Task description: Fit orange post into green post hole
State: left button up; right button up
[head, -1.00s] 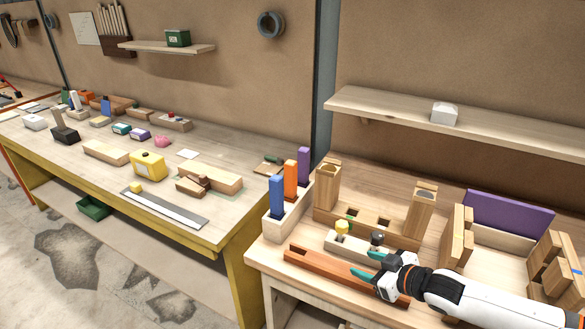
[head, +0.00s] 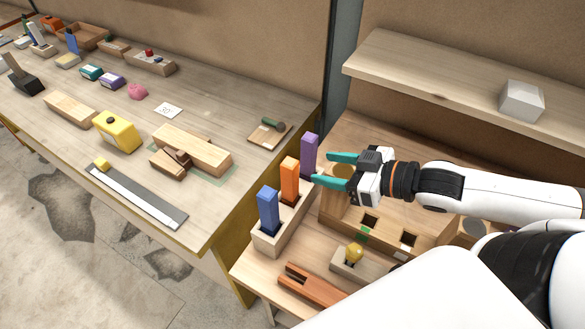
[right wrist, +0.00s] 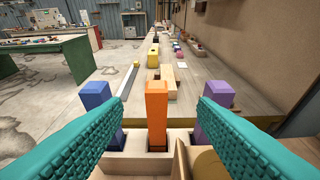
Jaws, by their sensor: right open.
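The orange post (head: 289,181) stands upright in the middle of a light wooden rack (head: 268,242), between the blue post (head: 268,208) and the purple post (head: 309,155). My right gripper (head: 328,170) is open and empty, just right of the posts in the head view. In the right wrist view the orange post (right wrist: 157,112) stands ahead, centred between the two teal fingers, which do not touch it. A wooden block with square holes (head: 385,232) lies right of the rack; a small green mark (head: 363,233) shows by one hole. My left gripper is not in view.
A small block with a yellow knob (head: 354,254) and a reddish wooden channel (head: 310,283) lie near the front. A shelf (head: 450,85) with a grey box (head: 521,101) overhangs the back. My arm hides the right of the bench.

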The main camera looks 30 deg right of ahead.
aim_at(283, 163)
jog(key=b+x, duration=0.3)
jog(key=x, duration=0.1)
jog(key=shift+w+a, duration=0.1)
jog(key=shift+a, duration=0.2)
jog(key=shift+x, duration=1.05)
jog(key=shift+w, duration=0.1)
jog(key=p+x, duration=0.1)
jog(key=x, duration=0.3)
jog(key=shift+a+f, duration=0.1)
jog(key=shift+w+a+f, duration=0.3)
